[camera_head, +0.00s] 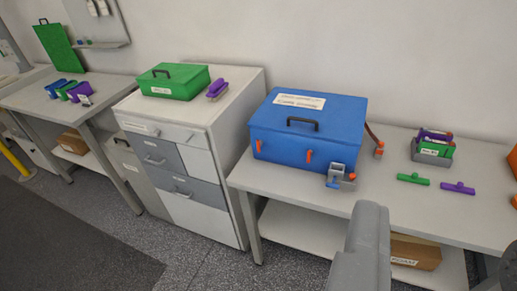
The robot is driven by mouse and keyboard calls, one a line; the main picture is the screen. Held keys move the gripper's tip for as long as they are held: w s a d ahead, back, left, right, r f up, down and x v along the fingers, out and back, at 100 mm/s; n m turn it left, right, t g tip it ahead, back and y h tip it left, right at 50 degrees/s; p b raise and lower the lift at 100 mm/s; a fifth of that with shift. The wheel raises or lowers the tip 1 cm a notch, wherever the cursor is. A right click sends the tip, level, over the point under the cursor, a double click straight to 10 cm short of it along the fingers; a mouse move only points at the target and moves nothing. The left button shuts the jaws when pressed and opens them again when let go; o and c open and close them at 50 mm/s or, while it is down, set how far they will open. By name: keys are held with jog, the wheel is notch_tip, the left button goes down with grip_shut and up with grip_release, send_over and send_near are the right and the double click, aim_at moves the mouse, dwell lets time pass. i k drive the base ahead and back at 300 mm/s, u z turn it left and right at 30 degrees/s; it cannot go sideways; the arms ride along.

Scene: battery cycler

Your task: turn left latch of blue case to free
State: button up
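The blue case (335,125) is closed and stands on the light table in the middle right. It has a dark handle (303,123) and a white label on its lid. Two orange latches are on its front face. The left latch (258,146) and the right latch (309,155) both look roughly upright; their exact state is too small to tell. A grey part of mine (366,245) rises from the bottom edge, in front of the table and apart from the case. No gripper fingers show, and nothing touches the latches.
A small grey device with orange and blue parts (341,177) stands close before the case's right front. Green (413,179) and purple (458,187) pieces and a grey holder (430,155) lie to its right. A drawer cabinet (195,160) with a green case stands left. Floor before the tables is open.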

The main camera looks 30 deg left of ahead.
aim_at(260, 142)
jog(key=k, duration=0.45)
jog(key=u, duration=0.4)
jog(key=i, duration=1.3)
jog(key=u, duration=0.75)
